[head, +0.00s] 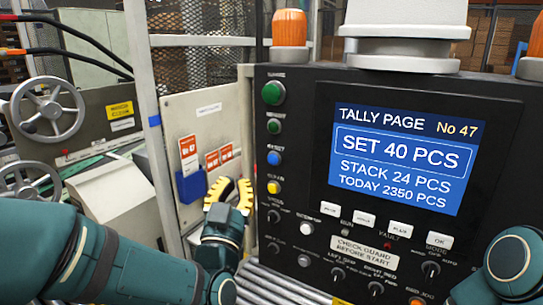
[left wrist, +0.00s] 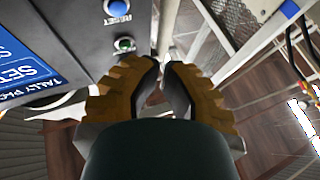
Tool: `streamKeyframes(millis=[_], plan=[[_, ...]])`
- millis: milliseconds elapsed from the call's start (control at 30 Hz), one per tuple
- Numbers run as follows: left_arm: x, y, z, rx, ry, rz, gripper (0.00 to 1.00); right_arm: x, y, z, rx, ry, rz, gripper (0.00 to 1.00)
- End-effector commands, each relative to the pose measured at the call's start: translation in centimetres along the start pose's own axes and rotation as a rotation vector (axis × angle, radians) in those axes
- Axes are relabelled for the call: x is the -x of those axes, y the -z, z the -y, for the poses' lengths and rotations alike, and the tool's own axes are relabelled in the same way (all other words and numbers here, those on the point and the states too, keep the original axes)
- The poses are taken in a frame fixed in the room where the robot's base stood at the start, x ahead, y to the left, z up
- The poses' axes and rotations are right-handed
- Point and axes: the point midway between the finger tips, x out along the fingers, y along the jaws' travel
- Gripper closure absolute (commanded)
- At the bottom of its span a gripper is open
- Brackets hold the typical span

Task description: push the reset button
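The reset button is a round blue button (head: 274,158) on the left side of the black control panel, with a small label above it. In the left wrist view the blue button (left wrist: 117,6) is at the top edge, beside the label RESET. My left gripper (head: 236,183) has yellow fingers and stands left of the panel's edge, below and left of the blue button, apart from it. In the left wrist view its fingertips (left wrist: 163,66) are partly apart with nothing between them. My right gripper is out of view; only part of my right arm shows at the lower right.
Green buttons (head: 273,93) sit above the blue one and a yellow button (head: 274,187) below. The panel has a lit screen (head: 397,155), knobs and small keys. A white post (head: 152,110) and a grey board (head: 206,130) with a blue holder stand left of my gripper.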

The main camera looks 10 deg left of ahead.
Motion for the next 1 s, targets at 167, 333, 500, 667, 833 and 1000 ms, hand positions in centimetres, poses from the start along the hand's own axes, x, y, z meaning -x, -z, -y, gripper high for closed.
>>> streamKeyframes(millis=[167,333,500,667,833,1000], plan=[[-0.1,2.4,0.6,-0.002,0.026,-0.066,1.00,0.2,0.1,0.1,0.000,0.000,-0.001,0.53],[-0.1,2.4,0.6,-0.002,0.027,-0.068,1.00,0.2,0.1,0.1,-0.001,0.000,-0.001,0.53],[-0.2,2.3,0.6,-0.002,0.027,-0.067,1.00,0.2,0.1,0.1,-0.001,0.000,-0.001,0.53],[-0.8,2.0,0.2,-0.002,0.026,-0.065,1.00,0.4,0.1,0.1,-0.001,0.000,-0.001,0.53],[-2.5,1.3,-0.6,-0.004,0.025,-0.064,1.00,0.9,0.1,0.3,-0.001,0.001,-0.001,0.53],[-4.5,0.5,-1.5,-0.003,0.025,-0.065,1.00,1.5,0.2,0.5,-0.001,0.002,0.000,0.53]])
